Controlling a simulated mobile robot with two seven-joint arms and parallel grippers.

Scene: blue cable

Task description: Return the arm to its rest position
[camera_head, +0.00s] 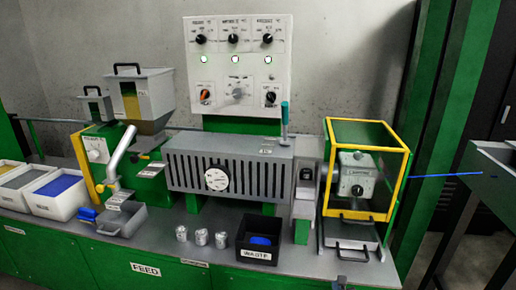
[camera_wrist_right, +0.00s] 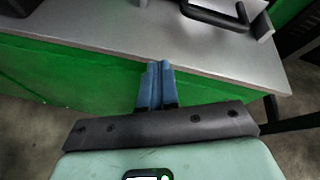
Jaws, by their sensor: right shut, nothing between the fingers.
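My right gripper (camera_wrist_right: 158,68) shows in the wrist view with its two blue fingers together and nothing between them. It is in front of the bench's front edge, over the green panel side. In the head view only a small tip of my right gripper (camera_head: 341,279) shows at the bottom edge, near the bench front. My left gripper is in neither view. The blue cable (camera_head: 440,176) runs from the yellow-framed machine (camera_head: 367,125) to a dark trough (camera_head: 493,160) at the right.
The grey bench top (camera_head: 160,250) carries a slotted grey unit (camera_head: 240,170), several metal cups, a black waste bin (camera_head: 245,255) with blue pieces, and a handled plate (camera_head: 352,258) in front of the yellow-framed machine. White bins (camera_head: 52,207) stand at left. Floor shows beside the bench.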

